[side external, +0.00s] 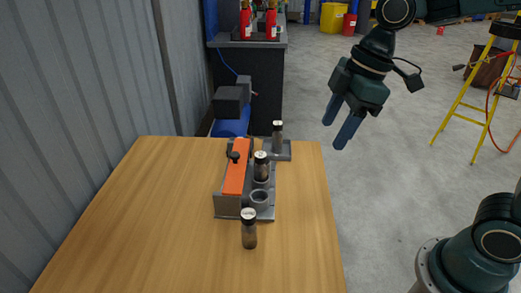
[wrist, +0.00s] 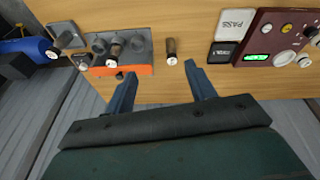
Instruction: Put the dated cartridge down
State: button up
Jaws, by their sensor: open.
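Three dark cartridges with white-marked caps are in view; I cannot read a date on any. One cartridge (side external: 249,230) stands upright alone on the table, in front of a grey rack (side external: 228,212); it also shows in the wrist view (wrist: 172,48). A second cartridge (side external: 261,168) stands in the rack (wrist: 138,35), beside an empty round socket (side external: 260,197). A third cartridge (side external: 278,138) stands at the small grey tray (side external: 285,157) behind. My gripper (side external: 333,134) is open and empty, above and right of the table. Its spread fingers (wrist: 159,69) touch nothing.
An orange plate (side external: 237,168) with a black knob lines the rack's left side. The wrist view shows a white PASS tile (wrist: 236,22), a black tile (wrist: 222,53) and a maroon panel (wrist: 275,28) with a green display. The table's left part is bare.

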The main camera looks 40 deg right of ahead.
jog(key=s+d+m+t+h, duration=0.2)
jog(key=s+d+m, duration=0.5)
jog(key=s+m, duration=0.4)
jog(key=shift+s+r+t, duration=0.25)
jog(key=shift+s+t, duration=0.35)
jog(key=shift+c, duration=0.2)
